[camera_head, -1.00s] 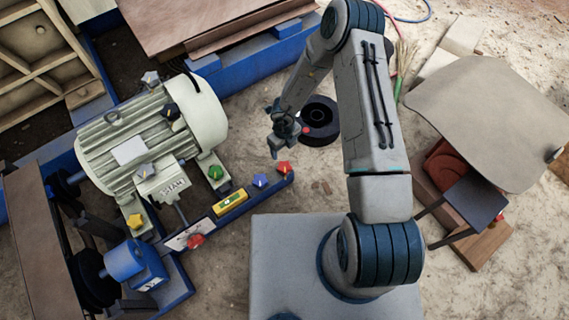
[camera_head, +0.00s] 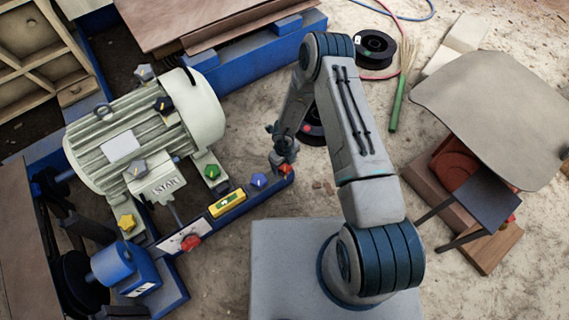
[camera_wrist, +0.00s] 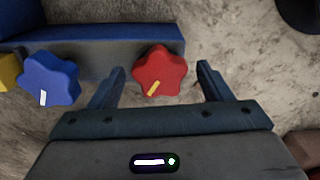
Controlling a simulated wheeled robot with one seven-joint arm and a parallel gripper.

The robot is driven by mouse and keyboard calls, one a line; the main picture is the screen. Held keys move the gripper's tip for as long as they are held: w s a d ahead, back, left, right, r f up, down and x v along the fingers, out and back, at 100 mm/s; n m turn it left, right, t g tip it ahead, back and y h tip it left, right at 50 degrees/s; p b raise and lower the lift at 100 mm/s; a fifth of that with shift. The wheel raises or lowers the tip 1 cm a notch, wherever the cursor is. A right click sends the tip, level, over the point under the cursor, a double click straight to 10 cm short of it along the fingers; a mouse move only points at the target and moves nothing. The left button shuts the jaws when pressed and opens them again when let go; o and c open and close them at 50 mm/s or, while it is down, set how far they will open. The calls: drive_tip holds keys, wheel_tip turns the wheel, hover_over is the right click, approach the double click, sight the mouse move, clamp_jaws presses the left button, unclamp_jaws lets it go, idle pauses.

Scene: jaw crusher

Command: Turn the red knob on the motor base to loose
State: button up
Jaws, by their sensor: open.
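A red star-shaped knob (camera_wrist: 159,71) with a yellow pointer mark sits at the right end of the blue motor-base rail (camera_wrist: 130,40). Its pointer slants to the lower left in the wrist view. In the head view this red knob (camera_head: 286,169) is partly hidden by my gripper (camera_head: 281,154). My gripper (camera_wrist: 160,70) is open, with one finger to each side of the red knob and visible gaps; neither finger appears to touch it. A second red knob (camera_head: 190,242) is on the base's lower left part, by a white label.
A blue knob (camera_wrist: 48,78) stands left of the red one; it also shows in the head view (camera_head: 259,180). A yellow level (camera_head: 227,203), green knob (camera_head: 212,172) and the motor (camera_head: 135,140) are farther left. Bare ground lies right of the rail end.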

drive_tip(key=shift+c, duration=0.3)
drive_tip(key=c, duration=0.9)
drive_tip(key=n+p, duration=0.2)
drive_tip(key=n, duration=0.1)
drive_tip(key=shift+r+n+p, duration=0.15)
drive_tip(key=shift+n+p, duration=0.15)
drive_tip(key=shift+p, duration=0.05)
drive_tip(key=n+p, duration=0.1)
drive_tip(key=n, duration=0.4)
drive_tip(key=shift+p, duration=0.3)
drive_tip(key=n, duration=0.5)
drive_tip(key=shift+n, duration=0.4)
drive_tip(key=n, duration=0.4)
drive_tip(key=shift+n, duration=0.4)
